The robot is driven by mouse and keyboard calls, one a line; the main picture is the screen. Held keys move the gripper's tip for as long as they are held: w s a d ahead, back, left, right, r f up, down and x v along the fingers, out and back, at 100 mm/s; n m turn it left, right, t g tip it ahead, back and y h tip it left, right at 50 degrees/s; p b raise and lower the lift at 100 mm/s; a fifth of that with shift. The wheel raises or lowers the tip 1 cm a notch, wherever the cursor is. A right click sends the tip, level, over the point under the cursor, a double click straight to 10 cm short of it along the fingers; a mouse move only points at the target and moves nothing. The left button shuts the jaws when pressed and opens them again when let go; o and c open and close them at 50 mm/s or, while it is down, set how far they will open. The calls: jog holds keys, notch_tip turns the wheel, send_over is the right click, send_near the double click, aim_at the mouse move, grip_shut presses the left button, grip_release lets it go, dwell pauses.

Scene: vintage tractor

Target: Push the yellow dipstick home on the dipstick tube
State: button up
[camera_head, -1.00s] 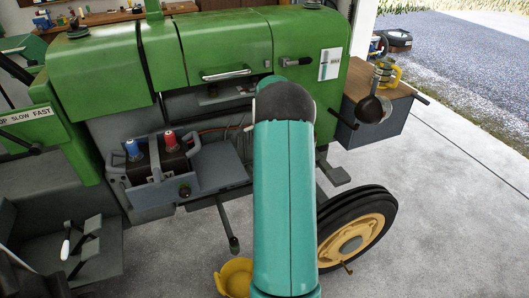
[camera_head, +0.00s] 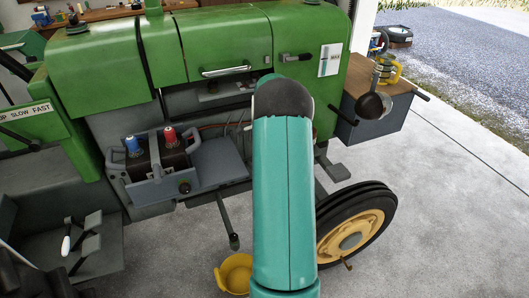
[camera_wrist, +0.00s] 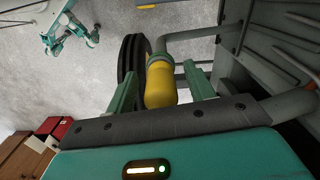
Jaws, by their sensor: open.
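In the wrist view, the yellow dipstick (camera_wrist: 161,88) is a rounded yellow handle with a grey collar at its far end. My gripper (camera_wrist: 161,68) is open, with one green finger on each side of the handle. Gaps show between the handle and both fingers. A grey bent pipe (camera_wrist: 195,32), perhaps the dipstick tube, runs right from just beyond the collar; I cannot tell how the two join or how far in the dipstick sits. In the head view my teal arm hides the dipstick, the tube and my gripper.
The green tractor (camera_head: 225,45) fills the head view. A grey shelf with a battery (camera_head: 158,158) juts out left of my arm. The front wheel (camera_head: 352,235) and a yellow bucket (camera_head: 236,272) are low beside my arm. A wooden-topped cabinet (camera_head: 362,90) stands at right.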

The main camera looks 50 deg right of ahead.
notch_tip(320, 180, up, 14)
dwell(0.5)
